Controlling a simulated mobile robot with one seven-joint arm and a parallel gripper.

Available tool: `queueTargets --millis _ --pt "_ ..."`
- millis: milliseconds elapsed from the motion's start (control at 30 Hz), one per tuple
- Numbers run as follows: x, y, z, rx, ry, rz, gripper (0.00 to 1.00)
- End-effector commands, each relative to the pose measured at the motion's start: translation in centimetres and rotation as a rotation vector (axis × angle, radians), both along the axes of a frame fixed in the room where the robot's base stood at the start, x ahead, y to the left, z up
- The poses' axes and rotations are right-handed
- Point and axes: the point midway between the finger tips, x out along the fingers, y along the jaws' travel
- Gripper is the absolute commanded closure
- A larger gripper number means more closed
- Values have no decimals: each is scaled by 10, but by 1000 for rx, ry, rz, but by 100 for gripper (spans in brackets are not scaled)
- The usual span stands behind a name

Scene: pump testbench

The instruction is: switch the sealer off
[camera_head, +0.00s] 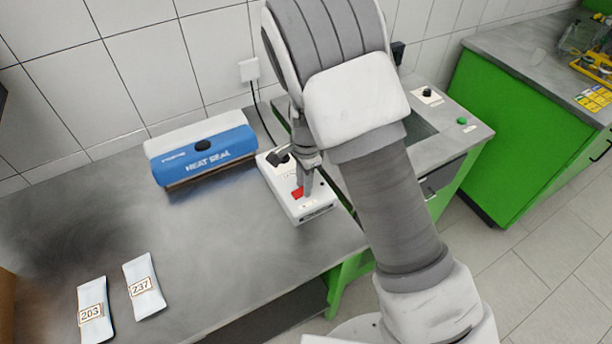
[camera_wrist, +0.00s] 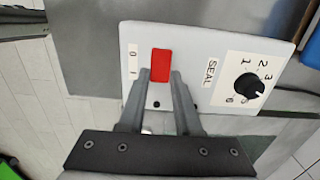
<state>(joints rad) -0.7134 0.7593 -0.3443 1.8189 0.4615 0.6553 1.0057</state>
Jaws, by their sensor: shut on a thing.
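The sealer's control box (camera_head: 311,209) is a white panel on the grey bench, right of the blue and white heat sealer (camera_head: 205,155) marked HEAT SEAL. Its red rocker switch (camera_wrist: 160,64) sits beside 0 and I marks in the wrist view, and also shows in the head view (camera_head: 297,193). My gripper (camera_wrist: 160,74) has its fingertips on either side of the red switch, shut on it. Which way the rocker is tilted I cannot tell. A black dial (camera_wrist: 249,84) with numbers lies right of the SEAL label.
Two labelled pouches, 203 (camera_head: 93,312) and 237 (camera_head: 144,287), lie on the bench (camera_head: 225,270) at the front left. A wall socket (camera_head: 249,70) with cables is behind. A green cabinet (camera_head: 515,130) stands to the right. The bench between pouches and sealer is clear.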

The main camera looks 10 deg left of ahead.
Motion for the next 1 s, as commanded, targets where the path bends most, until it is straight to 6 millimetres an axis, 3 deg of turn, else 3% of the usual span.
queueTargets --millis 533,567,700,1000 --pt "-1 2 1 -66 -51 0 100" --pt "-1 2 1 -66 -51 0 66" --pt "-1 2 1 -65 -50 0 41" --pt "-1 2 1 -64 -51 0 38"
